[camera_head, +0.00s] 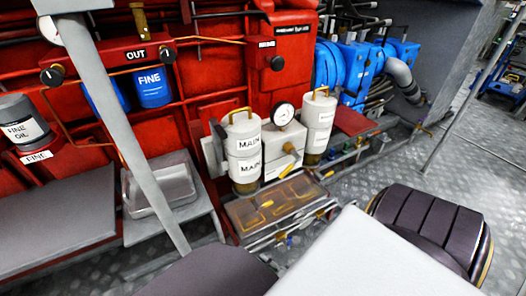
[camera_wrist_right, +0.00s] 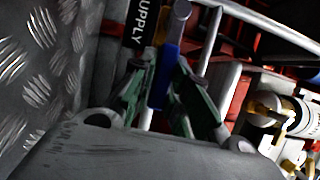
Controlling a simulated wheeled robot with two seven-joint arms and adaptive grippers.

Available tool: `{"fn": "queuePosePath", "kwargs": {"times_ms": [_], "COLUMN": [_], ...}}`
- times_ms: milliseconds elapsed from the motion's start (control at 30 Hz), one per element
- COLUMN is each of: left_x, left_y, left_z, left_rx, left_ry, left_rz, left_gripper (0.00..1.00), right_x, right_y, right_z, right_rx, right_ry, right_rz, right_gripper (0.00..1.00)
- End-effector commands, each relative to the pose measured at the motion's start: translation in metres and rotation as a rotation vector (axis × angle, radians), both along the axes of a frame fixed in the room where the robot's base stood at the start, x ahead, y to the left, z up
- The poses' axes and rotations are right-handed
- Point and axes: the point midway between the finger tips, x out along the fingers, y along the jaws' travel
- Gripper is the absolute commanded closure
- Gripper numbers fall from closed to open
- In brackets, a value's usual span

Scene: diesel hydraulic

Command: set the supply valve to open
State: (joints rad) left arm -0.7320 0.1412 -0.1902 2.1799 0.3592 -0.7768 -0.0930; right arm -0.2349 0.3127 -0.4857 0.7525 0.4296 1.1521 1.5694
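In the right wrist view, a blue valve handle (camera_wrist_right: 166,74) lies beside a black label (camera_wrist_right: 143,22) with white SUPPLY lettering. My right gripper (camera_wrist_right: 163,72) has its dark green fingers drawn in on both sides of this handle and looks shut on it. The handle's lower end and the valve body are largely hidden by the fingers. In the head view, my white arm link covers the bottom middle, so the right fingertips and the SUPPLY label are not seen there. My left gripper is not in view.
A grey slanted post (camera_head: 125,125) crosses the left side. Tread-plate floor (camera_head: 460,160) is open at right.

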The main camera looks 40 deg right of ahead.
Motion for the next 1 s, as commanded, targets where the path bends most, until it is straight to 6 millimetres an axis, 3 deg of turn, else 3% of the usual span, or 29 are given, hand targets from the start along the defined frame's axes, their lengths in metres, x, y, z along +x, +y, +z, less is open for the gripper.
{"fn": "queuePosePath", "kwargs": {"times_ms": [33, 133, 1000], "left_x": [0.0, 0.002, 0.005], "left_y": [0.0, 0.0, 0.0], "left_z": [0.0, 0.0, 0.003], "left_rx": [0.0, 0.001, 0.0], "left_ry": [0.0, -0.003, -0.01], "left_rz": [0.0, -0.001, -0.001], "left_gripper": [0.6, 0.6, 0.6], "right_x": [0.0, 0.0, -0.001], "right_y": [-0.001, 0.0, -0.001], "right_z": [-0.001, 0.0, 0.013], "right_rx": [0.0, -0.001, -0.001], "right_ry": [0.002, 0.001, -0.002], "right_rz": [-0.001, -0.001, 0.0], "right_gripper": [0.75, 0.62, 0.62]}}
